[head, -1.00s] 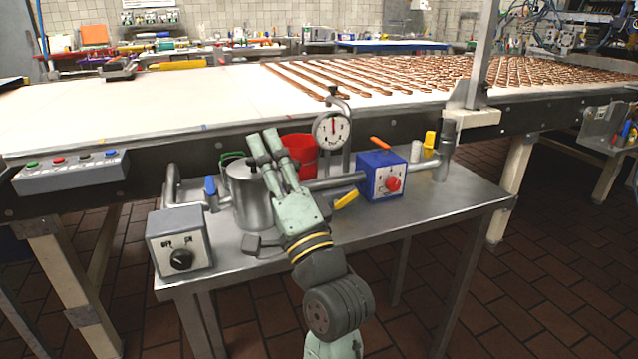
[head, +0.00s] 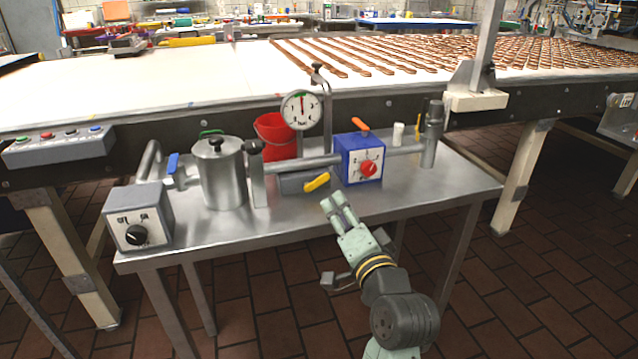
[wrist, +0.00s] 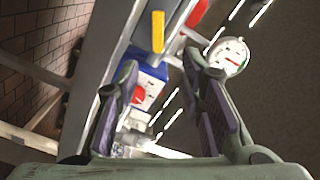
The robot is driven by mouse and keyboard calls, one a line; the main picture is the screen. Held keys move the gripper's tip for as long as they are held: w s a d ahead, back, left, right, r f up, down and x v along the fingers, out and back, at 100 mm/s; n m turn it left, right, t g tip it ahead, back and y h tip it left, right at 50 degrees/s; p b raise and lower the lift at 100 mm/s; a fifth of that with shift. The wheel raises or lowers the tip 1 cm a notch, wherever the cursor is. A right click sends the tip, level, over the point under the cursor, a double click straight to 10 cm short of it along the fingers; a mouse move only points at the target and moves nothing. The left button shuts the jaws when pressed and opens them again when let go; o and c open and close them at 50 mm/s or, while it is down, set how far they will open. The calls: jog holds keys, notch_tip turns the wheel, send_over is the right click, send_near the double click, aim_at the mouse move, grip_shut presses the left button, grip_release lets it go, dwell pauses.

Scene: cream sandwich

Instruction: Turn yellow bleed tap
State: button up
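The yellow tap handle (head: 317,182) sits low on the pipework, on a grey block (head: 298,184) between the metal pot and the blue box. It tilts slightly up to the right. In the wrist view a yellow handle (wrist: 158,32) shows upright in the picture, beyond the left finger. My gripper (head: 336,200) is just right of and nearer than the tap, by the bench's front edge, apart from it. In the wrist view the fingers (wrist: 162,66) are spread with nothing between them.
A blue box (head: 360,160) with a red knob is right of the tap. A metal pot (head: 220,175), dial gauge (head: 301,110) and red bucket (head: 277,137) stand left and behind. A switch box (head: 138,215) is at the bench's left end. The bench's front strip is clear.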

aim_at(322, 181)
jog(key=p+x, duration=0.1)
jog(key=x, duration=1)
jog(key=shift+w+f, duration=0.1)
jog(key=shift+f, duration=0.05)
jog(key=shift+c, duration=0.6)
grip_shut()
